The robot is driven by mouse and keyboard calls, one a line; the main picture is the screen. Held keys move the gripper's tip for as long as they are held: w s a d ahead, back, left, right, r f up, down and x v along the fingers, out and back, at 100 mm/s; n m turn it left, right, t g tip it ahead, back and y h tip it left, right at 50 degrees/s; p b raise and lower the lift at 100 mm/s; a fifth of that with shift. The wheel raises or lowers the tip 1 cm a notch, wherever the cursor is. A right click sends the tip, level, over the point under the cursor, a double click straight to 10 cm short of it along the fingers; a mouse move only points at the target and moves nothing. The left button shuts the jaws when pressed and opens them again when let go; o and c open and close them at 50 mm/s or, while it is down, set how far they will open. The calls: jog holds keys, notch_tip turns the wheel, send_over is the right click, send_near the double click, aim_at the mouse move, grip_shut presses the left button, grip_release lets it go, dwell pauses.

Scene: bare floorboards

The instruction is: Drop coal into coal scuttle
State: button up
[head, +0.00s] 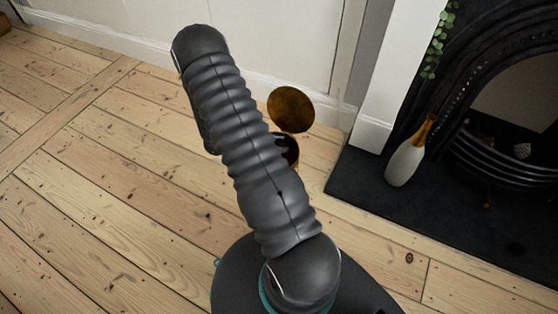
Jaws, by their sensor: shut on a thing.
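The coal scuttle stands on the floorboards near the white wall, left of the dark hearth. Its round brass-coloured lid (291,108) is raised. Below the lid, part of its body (293,161) and dark opening show beside my arm, which hides the rest. My ribbed dark arm crosses the middle of the view. My gripper is hidden behind the arm, so I see neither its jaws nor anything in them. I cannot make out a piece of coal for certain.
A white bottle-shaped vase with a golden neck (405,152) stands on the dark hearth (355,176) at the right. Behind it is a black fireplace (488,110). A white wall (280,40) closes off the back. The floorboards at the left (90,190) are clear.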

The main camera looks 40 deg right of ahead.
jog(key=shift+f, duration=0.1)
jog(key=o, duration=1.2)
jog(key=shift+o, duration=0.2)
jog(key=shift+a, duration=0.1)
jog(key=v, duration=1.2)
jog(key=shift+f, duration=0.1)
